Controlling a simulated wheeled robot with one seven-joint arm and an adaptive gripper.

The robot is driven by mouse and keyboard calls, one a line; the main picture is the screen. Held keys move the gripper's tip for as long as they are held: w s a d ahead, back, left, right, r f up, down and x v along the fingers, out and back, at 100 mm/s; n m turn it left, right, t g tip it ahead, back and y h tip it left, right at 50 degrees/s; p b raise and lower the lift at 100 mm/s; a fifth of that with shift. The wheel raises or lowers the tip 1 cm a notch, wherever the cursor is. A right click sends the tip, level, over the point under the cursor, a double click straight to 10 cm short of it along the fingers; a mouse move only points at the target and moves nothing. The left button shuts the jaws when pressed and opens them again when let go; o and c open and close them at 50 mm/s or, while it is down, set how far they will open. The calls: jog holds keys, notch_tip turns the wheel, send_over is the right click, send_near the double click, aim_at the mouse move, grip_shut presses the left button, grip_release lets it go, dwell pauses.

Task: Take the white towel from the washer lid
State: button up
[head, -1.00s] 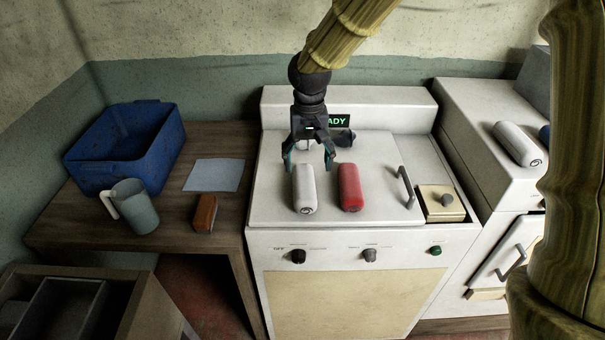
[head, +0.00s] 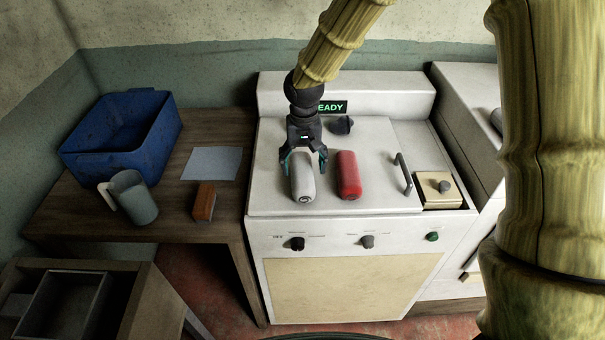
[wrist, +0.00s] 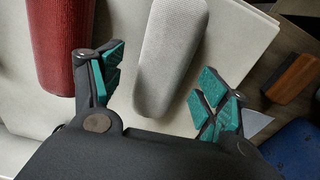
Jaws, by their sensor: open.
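The white towel (head: 302,183) is a rolled cylinder lying on the washer lid (head: 380,190), left of a red rolled towel (head: 348,175). My gripper (head: 303,166) is open, its fingers to either side of the white towel's back part in the head view. In the wrist view the white towel (wrist: 170,60) lies between and beyond the green-padded fingertips (wrist: 160,95). I see no contact; the exact height above the lid is hard to tell. The red towel (wrist: 60,45) lies outside the finger at the left of the wrist view.
The lid's handle (head: 403,173) stands right of the red towel, near a cream box with a knob (head: 440,189). A dark knob (head: 342,125) sits behind. On the left table are a blue bin (head: 122,140), a jug (head: 134,198), a cloth (head: 211,162) and a brown block (head: 204,202).

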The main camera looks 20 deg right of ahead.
aim_at(302, 169)
jog(key=shift+w+a+f+p, duration=0.15)
jog(key=shift+f+p, duration=0.4)
jog(key=shift+f, duration=1.4)
jog(key=c, duration=1.2)
